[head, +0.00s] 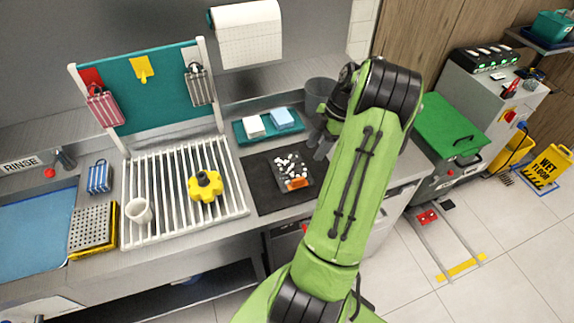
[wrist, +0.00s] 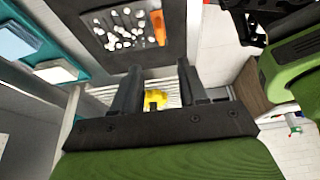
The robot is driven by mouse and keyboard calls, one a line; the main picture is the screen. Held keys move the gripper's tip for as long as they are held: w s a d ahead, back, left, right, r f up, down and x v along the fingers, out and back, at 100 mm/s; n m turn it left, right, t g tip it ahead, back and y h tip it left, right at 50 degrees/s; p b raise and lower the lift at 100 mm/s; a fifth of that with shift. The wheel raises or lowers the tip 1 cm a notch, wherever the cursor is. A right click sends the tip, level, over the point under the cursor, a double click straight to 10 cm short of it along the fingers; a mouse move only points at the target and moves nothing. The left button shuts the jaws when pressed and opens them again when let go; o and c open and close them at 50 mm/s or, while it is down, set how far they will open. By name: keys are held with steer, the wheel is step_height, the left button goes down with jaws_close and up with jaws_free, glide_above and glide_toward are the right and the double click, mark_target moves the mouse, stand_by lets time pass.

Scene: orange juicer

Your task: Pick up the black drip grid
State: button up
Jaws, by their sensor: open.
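I cannot tell for sure which thing is the black drip grid. A perforated grey plate with dark holes (head: 93,224) lies on a yellow tray at the far left of the head view, far from my gripper. A dark shallow tray (head: 279,182) with white pieces and an orange item lies on a black mat (head: 250,183); this tray also shows at the top of the wrist view (wrist: 88,22). My gripper (head: 322,143) is above the counter, right of that tray. Its fingers (wrist: 159,68) are apart with nothing between them. My arm hides part of the counter's right side.
A white slatted rack (head: 160,207) holds a yellow knobbed part (head: 206,186) and a white cup (head: 139,211). A teal tray with sponges (head: 240,137) and a grey bin (head: 319,92) stand behind the mat. A blue basin (head: 35,240) is far left.

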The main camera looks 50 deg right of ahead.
glide_above(300, 178)
steer(key=d, duration=0.2)
steer(key=f, duration=0.7)
steer(key=shift+s+a+f, duration=0.1)
steer(key=shift+s+f, duration=0.05)
steer(key=shift+s, duration=0.2)
steer(key=x, duration=0.5)
steer(key=shift+s, duration=0.25)
steer(key=shift+w+f, duration=0.1)
steer(key=shift+f, duration=0.15)
jaws_close()
